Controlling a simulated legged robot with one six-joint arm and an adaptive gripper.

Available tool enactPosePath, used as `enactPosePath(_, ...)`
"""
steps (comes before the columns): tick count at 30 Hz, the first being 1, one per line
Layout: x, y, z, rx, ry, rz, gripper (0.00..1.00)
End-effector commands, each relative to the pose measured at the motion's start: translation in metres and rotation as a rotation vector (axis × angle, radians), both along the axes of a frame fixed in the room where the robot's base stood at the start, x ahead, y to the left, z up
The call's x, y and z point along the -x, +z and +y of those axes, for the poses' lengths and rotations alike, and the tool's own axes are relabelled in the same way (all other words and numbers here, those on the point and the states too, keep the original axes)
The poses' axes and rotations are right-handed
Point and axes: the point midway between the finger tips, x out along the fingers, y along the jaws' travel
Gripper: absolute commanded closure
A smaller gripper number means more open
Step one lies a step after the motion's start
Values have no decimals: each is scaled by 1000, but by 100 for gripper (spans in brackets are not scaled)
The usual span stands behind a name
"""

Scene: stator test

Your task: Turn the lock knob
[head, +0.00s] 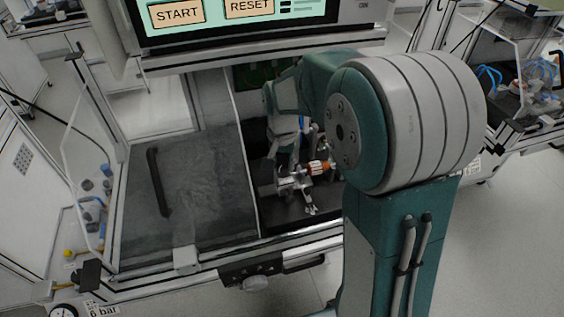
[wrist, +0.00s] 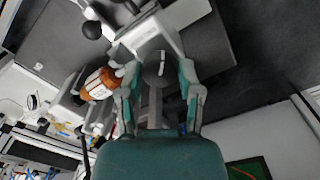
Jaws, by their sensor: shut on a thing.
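The lock knob (wrist: 155,75) is a dark round disc with a white line, on a light grey block in the wrist view. My gripper (wrist: 158,68) has one finger on each side of the knob and is shut on it. The white line points nearly up the picture. In the head view my gripper (head: 284,148) reaches down into the bay behind my arm; the knob cannot be made out there.
An orange and white stator (wrist: 98,83) sits left of the knob; it also shows in the head view (head: 318,168). A dark sliding cover (head: 200,190) with a black handle fills the bay's left side. A screen (head: 235,15) with START and RESET hangs above.

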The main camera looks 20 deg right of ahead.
Motion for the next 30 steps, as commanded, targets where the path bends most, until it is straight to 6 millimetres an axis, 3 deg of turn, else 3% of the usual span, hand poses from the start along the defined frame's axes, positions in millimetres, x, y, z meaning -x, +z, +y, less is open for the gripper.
enactPosePath(1, -4, 3, 0, 1, 0, -16, 100)
enactPosePath(2, -4, 3, 0, 1, 0, -16, 45)
enactPosePath(3, -4, 3, 0, 0, 0, -14, 27)
enactPosePath(4, -4, 2, 0, 0, 0, -13, 19)
enactPosePath(18, -2, 6, 0, 0, 1, -6, 19)
enactPosePath(30, -3, 83, 1, 0, 1, -10, 19)
